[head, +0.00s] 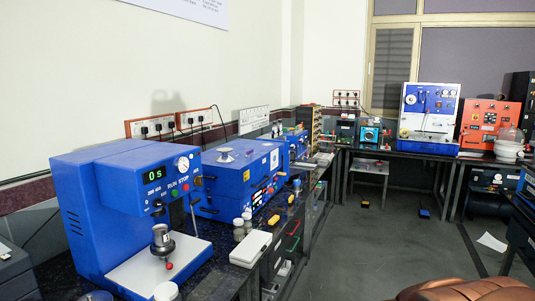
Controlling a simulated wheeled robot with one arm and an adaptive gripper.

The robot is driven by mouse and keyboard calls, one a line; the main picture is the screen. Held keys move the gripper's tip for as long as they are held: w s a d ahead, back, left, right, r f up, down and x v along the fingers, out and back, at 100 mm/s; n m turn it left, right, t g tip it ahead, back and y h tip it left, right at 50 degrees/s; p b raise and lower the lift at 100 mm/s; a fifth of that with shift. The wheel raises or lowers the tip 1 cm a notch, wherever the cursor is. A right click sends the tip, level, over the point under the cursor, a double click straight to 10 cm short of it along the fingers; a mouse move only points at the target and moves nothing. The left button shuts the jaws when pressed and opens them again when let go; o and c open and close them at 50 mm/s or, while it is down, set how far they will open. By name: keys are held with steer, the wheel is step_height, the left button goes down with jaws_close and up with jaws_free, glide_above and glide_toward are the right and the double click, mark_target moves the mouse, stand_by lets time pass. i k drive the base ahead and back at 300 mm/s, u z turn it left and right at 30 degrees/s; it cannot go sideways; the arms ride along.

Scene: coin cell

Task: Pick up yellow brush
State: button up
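A small yellow object (273,220) lies on the dark counter, just beyond a white box (250,249). It is the most brush-like yellow thing in view, but it is too small to tell its shape for sure. My gripper is not in the head view, so its place and state are not shown.
A blue machine (132,215) with a "0 s" display stands at the near left of the counter. Several jars (239,229) stand beside the white box. More blue equipment lines the wall. The grey floor (385,240) is mostly open. A brown rounded object (440,290) is at the bottom right.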

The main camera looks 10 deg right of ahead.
mark_target(273, 221)
steer(key=z, duration=0.65)
steer(key=i, duration=2.6)
steer(key=u, duration=3.15)
